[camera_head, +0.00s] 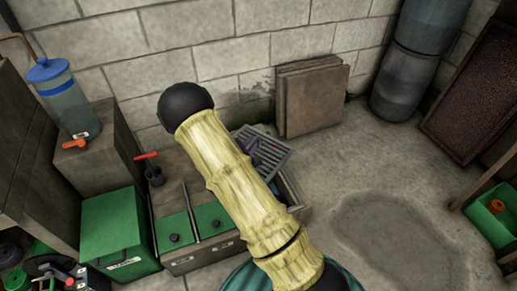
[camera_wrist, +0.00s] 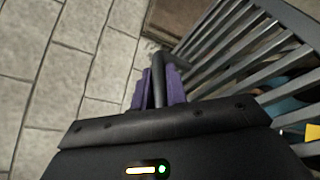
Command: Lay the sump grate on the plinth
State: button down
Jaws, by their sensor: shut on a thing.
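The sump grate (camera_head: 268,152) is a grey slatted panel in the head view, just right of my arm. It appears tilted over an open compartment (camera_head: 291,192) at the right end of the low grey unit. In the wrist view the grate (camera_wrist: 245,55) fills the upper right, with blue and yellow items showing behind its slats. My gripper (camera_wrist: 158,88) has purple fingers shut on the grate's dark bar-like handle. In the head view my arm hides most of the gripper and part of the grate. I cannot tell which block is the plinth.
Green lids (camera_head: 175,232) and a red-handled valve (camera_head: 153,171) are left of my arm. A blue-lidded jar (camera_head: 64,98) stands on a grey block at left. Slabs (camera_head: 312,97) lean against the wall. Floor at right is open, with a damp patch (camera_head: 395,235).

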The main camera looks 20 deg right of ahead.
jog(key=s+a+r+n+t+y+p, duration=0.1)
jog(key=a+r+n+t+y+p, duration=0.3)
jog(key=a+r+n+y+p, duration=0.1)
notch_tip(320, 180, up, 2)
jog(key=a+y, duration=0.1)
jog(key=a, duration=0.1)
jog(key=shift+s+a+r+n+p, duration=0.15)
jog(key=shift+a+n+p, duration=0.15)
jog(key=shift+n, duration=0.1)
